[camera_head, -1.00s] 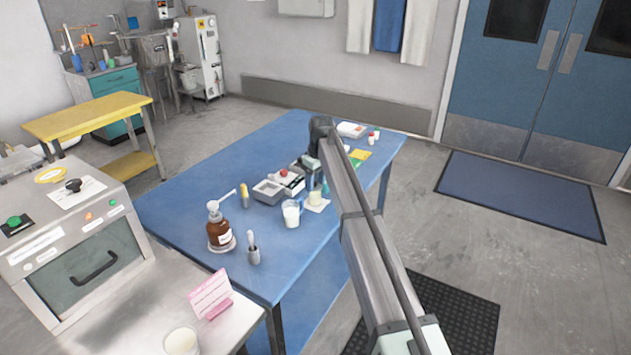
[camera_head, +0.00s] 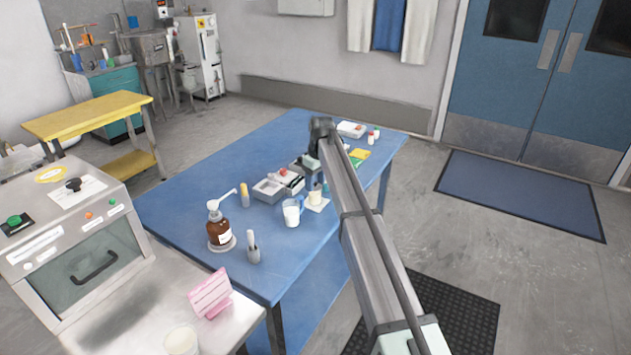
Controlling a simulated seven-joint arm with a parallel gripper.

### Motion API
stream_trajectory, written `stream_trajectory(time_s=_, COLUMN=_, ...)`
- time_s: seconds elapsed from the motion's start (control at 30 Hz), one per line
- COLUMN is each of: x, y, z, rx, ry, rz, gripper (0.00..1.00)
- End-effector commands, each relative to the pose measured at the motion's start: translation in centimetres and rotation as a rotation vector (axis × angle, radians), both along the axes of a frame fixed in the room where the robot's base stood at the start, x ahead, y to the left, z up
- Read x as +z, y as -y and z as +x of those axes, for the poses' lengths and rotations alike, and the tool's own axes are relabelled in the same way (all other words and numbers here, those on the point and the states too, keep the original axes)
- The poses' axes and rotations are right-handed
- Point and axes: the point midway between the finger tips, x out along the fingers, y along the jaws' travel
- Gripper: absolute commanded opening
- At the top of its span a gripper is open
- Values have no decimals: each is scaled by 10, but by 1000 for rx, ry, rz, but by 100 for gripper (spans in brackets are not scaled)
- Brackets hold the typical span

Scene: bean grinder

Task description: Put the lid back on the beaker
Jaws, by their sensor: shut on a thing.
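A small cream-coloured beaker (camera_head: 315,198) stands on a white square (camera_head: 318,206) at the right side of the blue table. A white mug-like vessel with a blue handle (camera_head: 291,214) stands just left of it. My gripper (camera_head: 317,186) is low over the table, right above or beside the cream beaker. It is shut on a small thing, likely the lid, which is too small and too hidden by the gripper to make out. I cannot tell whether that thing touches the beaker.
A grey tray (camera_head: 268,191) and a red-and-white item (camera_head: 290,180) lie close left of my gripper. A brown pump bottle (camera_head: 219,230) and a grey holder (camera_head: 253,250) stand nearer the front. A white box (camera_head: 351,130) lies behind. The table's left part is clear.

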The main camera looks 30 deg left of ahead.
Motion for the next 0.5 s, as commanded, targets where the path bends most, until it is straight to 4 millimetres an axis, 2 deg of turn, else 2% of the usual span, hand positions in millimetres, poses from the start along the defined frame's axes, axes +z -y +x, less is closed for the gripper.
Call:
stream_trajectory(time_s=0.1, x=0, y=0, z=0, rx=0, ry=0, rz=0, gripper=24)
stream_trajectory(time_s=0.13, x=0, y=0, z=0, rx=0, ry=0, rz=0, gripper=56)
stream_trajectory(time_s=0.4, x=0, y=0, z=0, rx=0, ry=0, rz=0, gripper=81)
stream_trajectory(time_s=0.5, x=0, y=0, z=0, rx=0, ry=0, rz=0, gripper=82)
